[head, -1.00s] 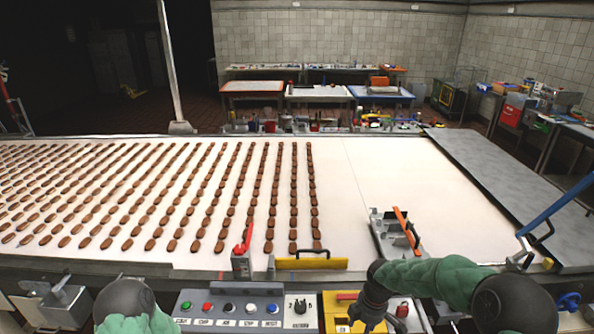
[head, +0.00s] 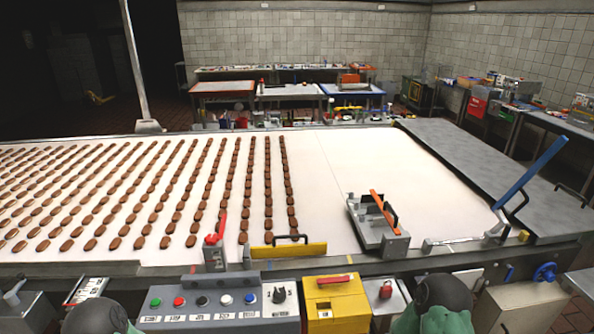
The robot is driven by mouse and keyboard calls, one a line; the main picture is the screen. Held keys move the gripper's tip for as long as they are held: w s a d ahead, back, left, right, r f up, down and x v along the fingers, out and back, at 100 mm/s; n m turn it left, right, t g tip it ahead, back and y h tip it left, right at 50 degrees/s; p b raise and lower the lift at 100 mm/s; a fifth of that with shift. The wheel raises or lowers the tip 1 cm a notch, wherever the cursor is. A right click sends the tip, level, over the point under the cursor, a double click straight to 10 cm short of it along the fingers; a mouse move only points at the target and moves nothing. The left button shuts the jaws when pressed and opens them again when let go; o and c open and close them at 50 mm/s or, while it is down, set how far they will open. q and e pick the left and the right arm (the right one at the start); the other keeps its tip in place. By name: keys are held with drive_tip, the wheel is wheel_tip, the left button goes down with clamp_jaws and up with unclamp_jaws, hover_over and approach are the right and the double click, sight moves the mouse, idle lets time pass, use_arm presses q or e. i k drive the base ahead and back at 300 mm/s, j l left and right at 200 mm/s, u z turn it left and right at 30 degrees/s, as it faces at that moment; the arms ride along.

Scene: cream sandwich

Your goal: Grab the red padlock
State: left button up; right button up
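Only rounded dark and green parts of my two arms show at the bottom edge. Neither gripper is in view, so I cannot see whether either one is open, shut or holding anything.
A yellow box (head: 336,308) with a red handle and a grey button panel (head: 215,310) stand left of the padlock. Behind is the white conveyor (head: 340,165) with rows of brown pieces. A metal fixture with an orange bar (head: 377,202) stands on it. A blue lever (head: 530,175) rises at right.

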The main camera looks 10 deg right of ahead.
sight(385, 291)
drive_tip(key=u, duration=0.65)
drive_tip(key=l+u, duration=0.3)
drive_tip(key=k+l+u, duration=0.15)
drive_tip(key=l+u, duration=0.15)
drive_tip(key=l, duration=0.15)
drive_tip(key=k+l+u, duration=0.1)
drive_tip(key=l+u, duration=0.2)
drive_tip(key=k+l+u, duration=0.15)
drive_tip(key=l+u, duration=0.15)
drive_tip(key=k+l+u, duration=0.25)
drive_tip(key=i+l, duration=0.05)
drive_tip(key=l, duration=0.05)
